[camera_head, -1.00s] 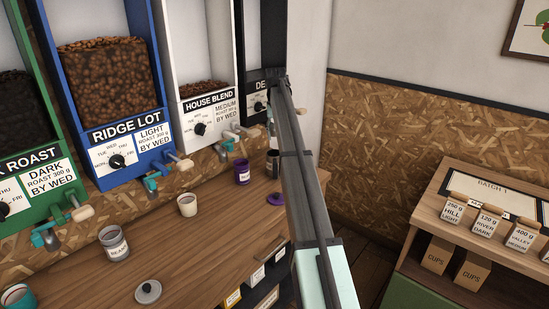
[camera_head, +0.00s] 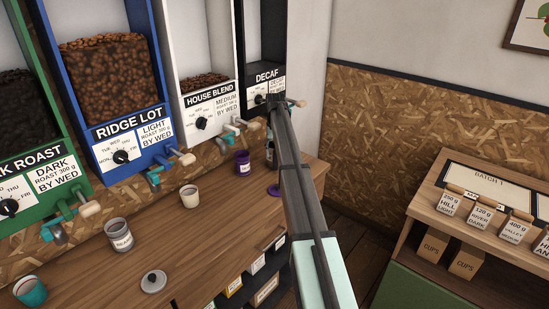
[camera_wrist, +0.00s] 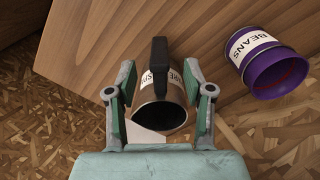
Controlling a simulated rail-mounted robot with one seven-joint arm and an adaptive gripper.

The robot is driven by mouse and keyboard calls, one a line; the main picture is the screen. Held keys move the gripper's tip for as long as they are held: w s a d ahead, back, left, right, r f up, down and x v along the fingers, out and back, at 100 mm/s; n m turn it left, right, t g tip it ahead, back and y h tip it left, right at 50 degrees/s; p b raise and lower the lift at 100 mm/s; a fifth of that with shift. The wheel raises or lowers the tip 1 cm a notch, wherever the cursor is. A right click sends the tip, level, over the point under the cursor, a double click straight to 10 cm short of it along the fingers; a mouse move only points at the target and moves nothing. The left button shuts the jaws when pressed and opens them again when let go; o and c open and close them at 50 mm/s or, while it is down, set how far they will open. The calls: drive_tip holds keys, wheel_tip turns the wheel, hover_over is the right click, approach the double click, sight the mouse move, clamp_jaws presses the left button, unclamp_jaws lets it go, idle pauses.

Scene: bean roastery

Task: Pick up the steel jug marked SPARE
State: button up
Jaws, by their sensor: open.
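The steel jug (camera_wrist: 170,112) shows in the wrist view with a black handle and a white label, on which only part of the lettering, like "SPARE", can be read. Its open mouth faces toward my palm. My gripper (camera_wrist: 160,80) is open, with one finger on each side of the jug; I cannot tell whether either finger touches it. In the head view, a small part of what looks like the jug (camera_head: 269,152) shows beside my arm on the wooden counter (camera_head: 205,245), and my fingers are hidden there.
A purple canister (camera_wrist: 272,64) marked BEANS stands close right of the jug in the wrist view. Bean dispensers (camera_head: 128,137) line the wall.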

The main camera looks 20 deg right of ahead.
sight(275, 161)
drive_tip(key=shift+f+p, duration=1.1)
drive_tip(key=shift+f, duration=1.45)
clamp_jaws()
